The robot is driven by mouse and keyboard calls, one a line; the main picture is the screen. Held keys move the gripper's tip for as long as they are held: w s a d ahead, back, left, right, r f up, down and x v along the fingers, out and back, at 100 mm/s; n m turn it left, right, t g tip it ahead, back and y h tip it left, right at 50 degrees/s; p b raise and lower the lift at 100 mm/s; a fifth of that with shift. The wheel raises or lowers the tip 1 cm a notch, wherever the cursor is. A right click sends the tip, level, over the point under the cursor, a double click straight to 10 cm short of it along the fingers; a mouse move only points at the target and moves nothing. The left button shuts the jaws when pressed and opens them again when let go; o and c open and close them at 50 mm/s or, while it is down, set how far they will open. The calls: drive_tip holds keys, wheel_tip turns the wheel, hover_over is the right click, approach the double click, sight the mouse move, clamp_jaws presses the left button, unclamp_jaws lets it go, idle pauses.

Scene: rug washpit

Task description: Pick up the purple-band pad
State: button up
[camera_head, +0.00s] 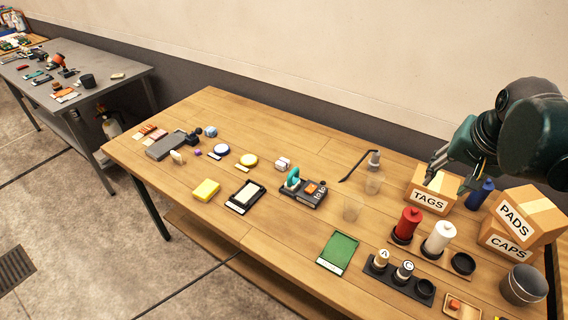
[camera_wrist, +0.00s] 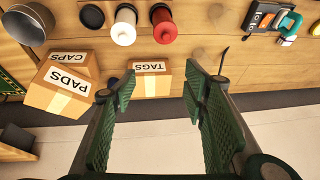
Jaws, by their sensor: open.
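A small white block (camera_head: 283,163) with a faint darker band lies mid-table in the head view and may be the pad. A cream piece (camera_head: 178,157) stands near a small purple cube (camera_head: 197,152) further left. My gripper (camera_head: 449,184) is open and empty at the right, above the TAGS box, far from these pieces. In the wrist view its two green fingers (camera_wrist: 160,90) are spread wide with nothing between them.

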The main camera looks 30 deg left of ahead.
drive_tip(key=w+a+g+p, duration=0.1)
drive_tip(key=w+a, duration=0.3)
drive_tip(key=a, duration=0.3)
drive_tip(key=w+a+p, duration=0.1)
drive_tip(key=w+a, duration=0.3)
drive_tip(key=a, duration=0.3)
drive_tip(key=g+h+p, duration=0.1)
drive_tip(key=g+p, duration=0.2)
drive_tip(key=p, duration=0.3)
hover_over(283, 161)
wheel_tip(283, 161, down, 20)
drive_tip(key=shift+w+d+f, duration=0.1)
drive_tip(key=shift+w+f, duration=0.05)
drive_tip(key=shift+f, duration=0.05)
drive_tip(key=shift+a+f, duration=0.2)
drive_tip(key=shift+f, duration=0.1)
drive_tip(key=shift+f, duration=1.2)
drive_tip(key=shift+f, duration=0.1)
